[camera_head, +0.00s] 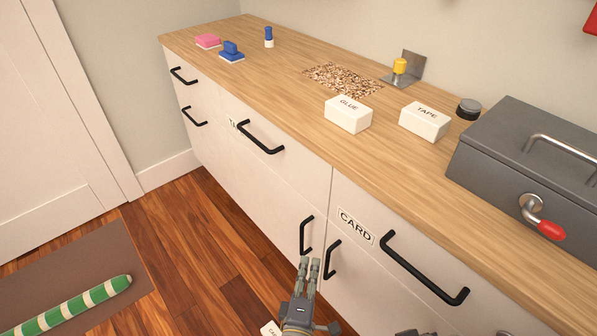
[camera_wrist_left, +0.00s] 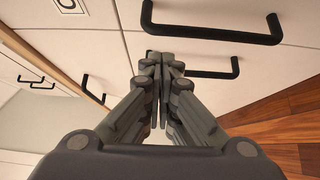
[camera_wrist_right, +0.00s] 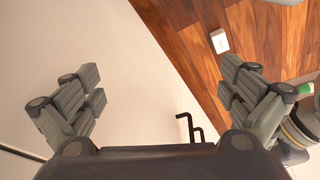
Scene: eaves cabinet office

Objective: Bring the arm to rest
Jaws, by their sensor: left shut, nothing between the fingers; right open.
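My left gripper (camera_head: 309,262) is in front of the lower cabinet doors in the head view, pointing away from me. Its fingers are together and empty; they also show shut in the left wrist view (camera_wrist_left: 160,60), with black handles beyond them. My right gripper shows in the right wrist view (camera_wrist_right: 165,95), its fingers wide apart with nothing between them. A pale cabinet face and the wood floor lie behind it. In the head view only small dark parts at the bottom edge may belong to the right arm.
The cabinet front carries projecting black handles, including one on the CARD drawer (camera_head: 425,270). On the worktop (camera_head: 270,90) are GLUE (camera_head: 348,115) and TAPE (camera_head: 425,121) boxes and a grey metal box (camera_head: 500,150). A small white box (camera_wrist_right: 219,41) lies on the floor.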

